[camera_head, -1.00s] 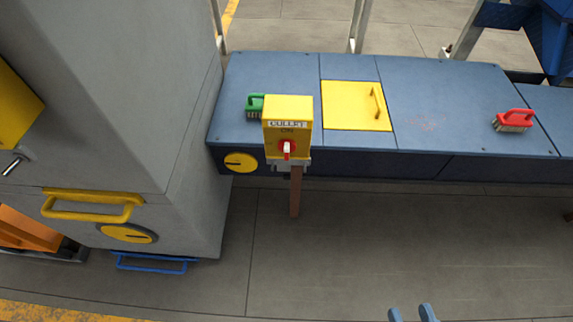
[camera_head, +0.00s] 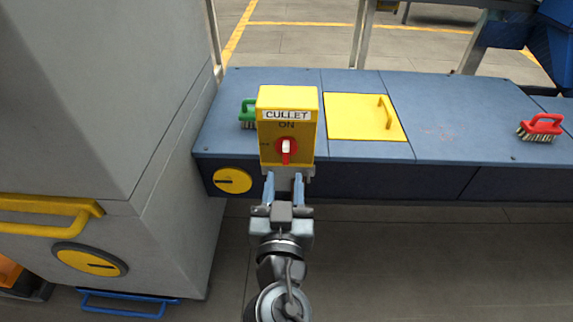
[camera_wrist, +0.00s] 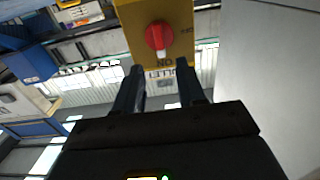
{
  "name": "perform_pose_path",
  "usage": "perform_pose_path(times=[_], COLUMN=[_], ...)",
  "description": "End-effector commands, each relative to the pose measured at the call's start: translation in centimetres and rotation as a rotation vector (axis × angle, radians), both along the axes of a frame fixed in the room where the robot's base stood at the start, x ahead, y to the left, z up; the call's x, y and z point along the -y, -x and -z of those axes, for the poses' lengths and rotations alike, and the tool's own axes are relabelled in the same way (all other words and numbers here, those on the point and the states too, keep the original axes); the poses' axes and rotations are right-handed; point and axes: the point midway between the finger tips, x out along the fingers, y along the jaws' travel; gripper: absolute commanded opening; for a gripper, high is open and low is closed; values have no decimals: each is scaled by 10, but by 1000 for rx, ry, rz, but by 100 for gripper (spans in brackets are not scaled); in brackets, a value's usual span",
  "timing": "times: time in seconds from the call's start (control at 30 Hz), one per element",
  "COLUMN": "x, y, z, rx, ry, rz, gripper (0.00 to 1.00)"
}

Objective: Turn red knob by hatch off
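The red knob (camera_head: 286,158) with a white handle mark sits on the front of a yellow box labelled "CULLET", with "ON" above the knob. Its white mark points up toward "ON". The knob also shows in the wrist view (camera_wrist: 159,36), where the box appears upside down. The yellow hatch (camera_head: 352,117) with a bar handle lies closed in the blue bench top, right of the box. My gripper (camera_head: 284,178) is open and empty, its two blue-grey fingers apart just below the knob in the head view. In the wrist view no finger touches the knob.
A green brush (camera_head: 248,112) stands partly behind the box, and a red brush (camera_head: 540,127) is at the right on the blue bench (camera_head: 450,108). A large grey cabinet (camera_head: 95,90) with a yellow handle (camera_head: 50,220) stands close on the left. Floor right of my arm is clear.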

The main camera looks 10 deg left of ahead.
Motion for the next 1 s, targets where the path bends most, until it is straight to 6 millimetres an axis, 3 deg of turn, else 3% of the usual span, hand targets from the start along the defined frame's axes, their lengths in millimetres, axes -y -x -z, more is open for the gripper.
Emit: perform_pose_path(times=[0.53, 0.97, 1.0], x=[-6, -7, -7], y=[-68, -78, -78], z=[-2, -1, -1], rx=[4, 3, 3], ry=[-2, -2, -2], rz=[4, 1, 2], gripper=[39, 39, 36])
